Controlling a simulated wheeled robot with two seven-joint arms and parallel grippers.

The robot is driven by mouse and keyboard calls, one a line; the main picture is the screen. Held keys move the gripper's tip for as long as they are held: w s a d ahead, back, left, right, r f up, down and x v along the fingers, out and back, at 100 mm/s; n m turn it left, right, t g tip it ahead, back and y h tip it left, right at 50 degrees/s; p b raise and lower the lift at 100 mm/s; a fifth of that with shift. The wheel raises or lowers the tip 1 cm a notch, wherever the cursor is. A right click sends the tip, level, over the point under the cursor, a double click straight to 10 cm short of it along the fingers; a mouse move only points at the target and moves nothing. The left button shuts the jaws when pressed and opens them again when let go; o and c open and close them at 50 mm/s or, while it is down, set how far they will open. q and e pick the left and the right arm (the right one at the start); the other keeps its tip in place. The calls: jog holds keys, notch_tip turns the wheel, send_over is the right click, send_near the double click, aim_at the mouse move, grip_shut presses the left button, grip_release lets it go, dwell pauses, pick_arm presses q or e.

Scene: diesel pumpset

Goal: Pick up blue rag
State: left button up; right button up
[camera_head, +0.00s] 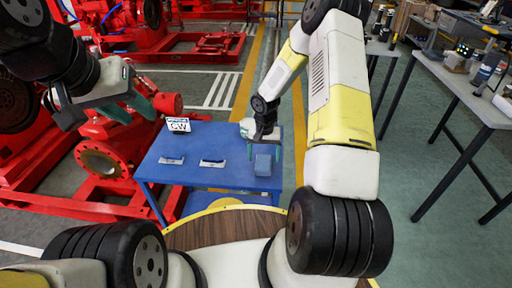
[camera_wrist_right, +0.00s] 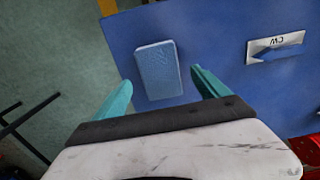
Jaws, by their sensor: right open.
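The blue rag (camera_head: 263,164) is a light-blue folded block lying near the right edge of the blue table. In the right wrist view the rag (camera_wrist_right: 158,70) lies flat between and a little beyond my fingertips. My right gripper (camera_head: 265,140) is above the table by the rag. In the right wrist view the right gripper (camera_wrist_right: 161,78) is open, with a teal finger on either side of the rag and nothing held. My left gripper (camera_head: 140,112) is empty, with its teal fingers apart, left of the table near the red machinery.
The blue table (camera_head: 215,140) also holds two small labelled holders (camera_head: 212,163) with blue items and a white "CW" sign (camera_head: 178,125). A red pumpset (camera_head: 105,160) stands close on the left. Grey workbenches (camera_head: 460,85) stand at the right, with open green floor between.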

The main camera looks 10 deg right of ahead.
jog(key=shift+f, duration=1.3)
jog(key=c, duration=1.5)
jog(key=shift+r, duration=0.15)
jog(key=shift+r, duration=0.6)
notch_tip(320, 180, up, 2)
jog(key=shift+r, duration=0.15)
jog(key=s, duration=0.5)
jog(key=s+a+r, duration=0.1)
jog(key=s, duration=0.4)
jog(key=s+a, duration=0.1)
jog(key=s, duration=0.5)
jog(key=shift+a+r, duration=0.15)
